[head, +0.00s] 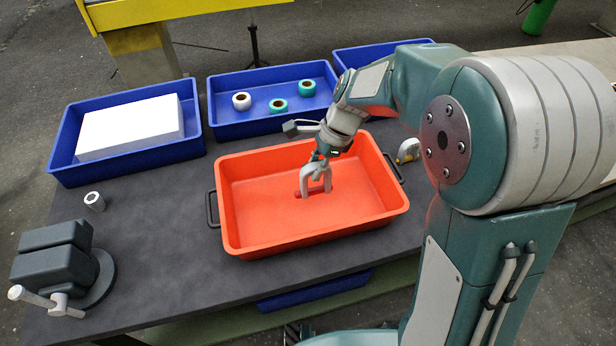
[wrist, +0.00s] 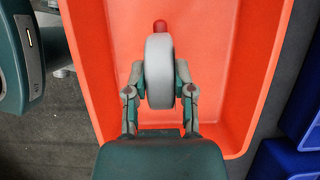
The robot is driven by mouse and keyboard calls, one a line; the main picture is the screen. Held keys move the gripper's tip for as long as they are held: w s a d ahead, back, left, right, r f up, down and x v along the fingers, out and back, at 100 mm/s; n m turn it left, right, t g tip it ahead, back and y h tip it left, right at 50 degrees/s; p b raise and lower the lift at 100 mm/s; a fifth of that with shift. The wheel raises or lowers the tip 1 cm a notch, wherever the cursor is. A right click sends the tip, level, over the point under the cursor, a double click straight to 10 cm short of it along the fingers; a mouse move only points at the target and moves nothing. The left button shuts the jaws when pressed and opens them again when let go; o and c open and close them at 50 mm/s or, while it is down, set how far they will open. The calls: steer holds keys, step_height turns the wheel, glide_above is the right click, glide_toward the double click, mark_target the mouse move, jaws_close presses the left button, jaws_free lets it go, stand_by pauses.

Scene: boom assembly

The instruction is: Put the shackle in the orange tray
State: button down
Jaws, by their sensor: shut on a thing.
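The orange tray (head: 240,225) stands on the dark table in the head view, with a black handle at each side. The shackle (head: 306,180) is grey with a red pin and is over the inside of the tray. In the wrist view the grey shackle (wrist: 158,75) sits between the fingers, its red pin end showing beyond it against the tray (wrist: 215,60). My gripper (head: 322,160) points down into the tray and is shut on the shackle. It also shows in the wrist view (wrist: 160,92). I cannot tell whether the shackle touches the tray floor.
Blue bins stand behind the tray; one holds a white block (head: 130,127), another (head: 225,125) several tape rolls. A dark vise (head: 58,265) and a small metal nut (head: 94,201) are at the left. A tape measure (head: 408,151) lies right of the tray.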

steer(key=shift+w+a+f, duration=0.25)
steer(key=shift+f, duration=0.7)
steer(key=shift+w+a+f, duration=0.3)
steer(key=shift+f, duration=0.6)
steer(key=shift+w+a+f, duration=0.25)
steer(key=shift+f, duration=0.7)
steer(key=shift+c, duration=2.3)
jaws_free()
steer(key=shift+f, duration=0.1)
steer(key=v, duration=1.2)
steer(key=s+d+r+n+t+h, duration=0.1)
steer(key=s+d+r+n+t, duration=0.1)
steer(key=s+n, duration=0.3)
steer(key=s+d+r+n+t+h, duration=0.2)
steer(key=s+d+n, duration=0.3)
steer(key=s, duration=0.4)
steer(key=s+d+r+n+t+h, duration=0.1)
steer(key=s+d+r+n+t, duration=0.2)
steer(key=s, duration=0.4)
steer(key=shift+s+d+r+n, duration=0.2)
steer(key=shift+s+d+n, duration=0.15)
steer(key=shift+n, duration=0.55)
